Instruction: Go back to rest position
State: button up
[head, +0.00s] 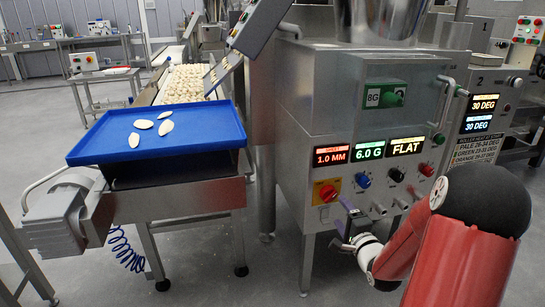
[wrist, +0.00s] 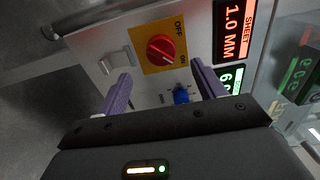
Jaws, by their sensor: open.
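My gripper (head: 347,226) is low in front of the machine's control panel (head: 300,160), at the end of my red arm. In the wrist view my gripper (wrist: 159,78) has its two purple fingers wide apart with nothing held between them. Beyond them is the red rotary switch (wrist: 160,48) on its yellow plate, marked OFF and ON. The switch also shows in the head view (head: 327,192), just above and left of the gripper. A blue knob (wrist: 181,95) shows near the right finger, with its distance from it unclear.
Lit displays (head: 332,155) read 1.0 MM, 6.0 G and FLAT. A blue tray (head: 92,147) with several pale pasta pieces sits at the left, before a conveyor (head: 188,86) of pasta. A second machine (head: 480,115) stands at the right. The floor (head: 200,260) between the machines' legs is open.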

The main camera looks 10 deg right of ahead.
jog(key=s+a+r+n+g+h, duration=0.3)
jog(key=s+a+r+n+g, duration=0.3)
jog(key=n, duration=0.3)
jog(key=s+a+r+n+g+y, duration=0.1)
jog(key=s+a+n+g, duration=0.2)
jog(key=s+a, duration=0.3)
jog(key=s+a+r+n+g+y, duration=0.1)
jog(key=s+a+n+g, duration=0.2)
jog(key=s, duration=1.2)
jog(key=a+n, duration=0.2)
jog(key=a, duration=0.1)
jog(key=shift+s+r+n, duration=0.35)
jog(key=shift+r+n, duration=0.05)
